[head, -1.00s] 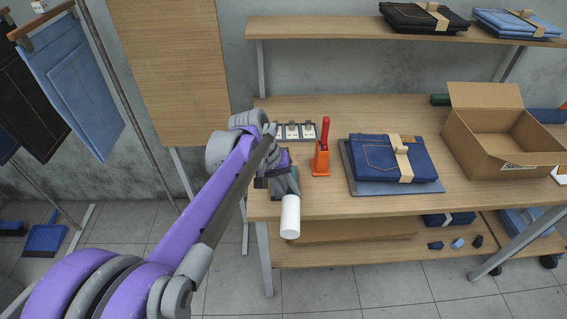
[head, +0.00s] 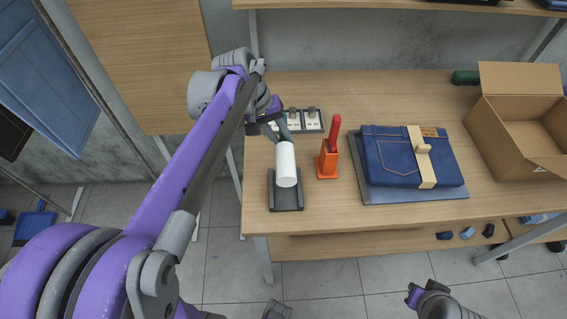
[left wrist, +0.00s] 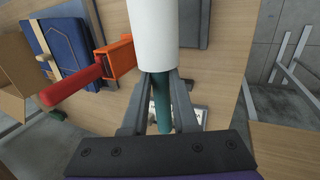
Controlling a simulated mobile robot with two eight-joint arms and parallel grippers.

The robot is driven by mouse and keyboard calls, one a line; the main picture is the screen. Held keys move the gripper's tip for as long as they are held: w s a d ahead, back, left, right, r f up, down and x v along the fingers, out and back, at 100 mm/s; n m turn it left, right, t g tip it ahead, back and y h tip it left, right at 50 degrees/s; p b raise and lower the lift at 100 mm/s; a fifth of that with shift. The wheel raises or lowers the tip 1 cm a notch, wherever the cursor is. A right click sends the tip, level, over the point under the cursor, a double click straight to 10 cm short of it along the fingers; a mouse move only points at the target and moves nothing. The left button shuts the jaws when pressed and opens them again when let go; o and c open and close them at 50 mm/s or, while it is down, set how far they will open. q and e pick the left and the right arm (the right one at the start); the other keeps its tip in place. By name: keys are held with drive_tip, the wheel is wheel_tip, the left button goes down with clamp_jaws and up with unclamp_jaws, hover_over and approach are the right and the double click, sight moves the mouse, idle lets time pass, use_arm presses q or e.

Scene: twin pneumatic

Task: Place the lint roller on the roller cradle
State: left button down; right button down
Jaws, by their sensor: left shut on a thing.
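The lint roller has a white roll (head: 286,165) and a teal handle, which shows in the left wrist view (left wrist: 161,100). My left gripper (head: 284,135) is shut on the handle, with the roll pointing toward the table's front. The roller cradle (head: 287,207) is a dark tray with raised sides near the table's front left corner. The roll overlaps the cradle's back part in the head view and looks raised above it; the exact gap is unclear. The cradle also shows partly behind the roll in the left wrist view (left wrist: 196,25). A part that looks like my right gripper (head: 417,294) shows at the bottom; its fingers are unclear.
An orange holder (head: 328,163) with a red-handled tool stands close right of the cradle. Folded jeans (head: 390,160) lie on a grey board farther right. An open cardboard box (head: 515,140) stands at the right. A switch panel (head: 311,120) lies behind the gripper.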

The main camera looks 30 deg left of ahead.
use_arm(q)
wheel_tip(320, 180, down, 10)
drive_tip(key=shift+r+b, duration=0.1)
drive_tip(key=shift+b, duration=0.3)
drive_tip(key=c, duration=1.1)
unclamp_jaws()
drive_tip(key=shift+o, duration=0.7)
drive_tip(key=shift+s, duration=0.1)
drive_tip(key=shift+r, duration=0.2)
drive_tip(key=p+v, duration=0.1)
drive_tip(key=v, duration=1)
drive_tip(key=shift+r, duration=0.35)
